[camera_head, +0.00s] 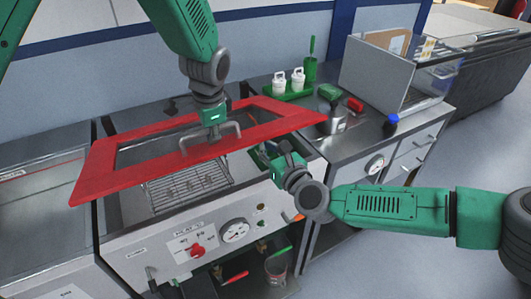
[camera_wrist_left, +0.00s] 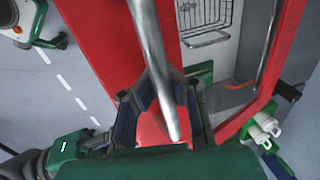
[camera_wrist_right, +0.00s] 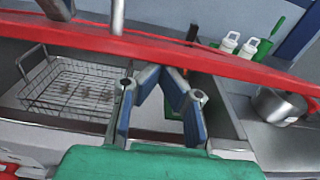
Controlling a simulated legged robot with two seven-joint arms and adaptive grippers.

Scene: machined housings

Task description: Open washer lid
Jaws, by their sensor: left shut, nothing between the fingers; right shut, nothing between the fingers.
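The red-framed washer lid (camera_head: 110,182) is raised off the washer (camera_head: 150,262), its near edge above the basin. A grey bent handle (camera_head: 232,130) is on the lid. My left gripper (camera_head: 212,130) is shut and empty at the handle; the handle bar (camera_wrist_left: 150,60) crosses close in front of its fingers (camera_wrist_left: 162,85) in the left wrist view. My right gripper (camera_head: 268,152) is shut and empty below the lid's right near edge. In the right wrist view its fingers (camera_wrist_right: 163,75) point towards the red lid edge (camera_wrist_right: 75,38). Whether they touch it I cannot tell.
A wire basket (camera_head: 188,190) sits in the washer basin. The front panel has a red knob (camera_head: 197,251) and a gauge (camera_head: 235,231). On the right counter stand a metal pot (camera_head: 333,120), white bottles (camera_head: 298,80) in a green holder and a blue-topped item (camera_head: 391,122).

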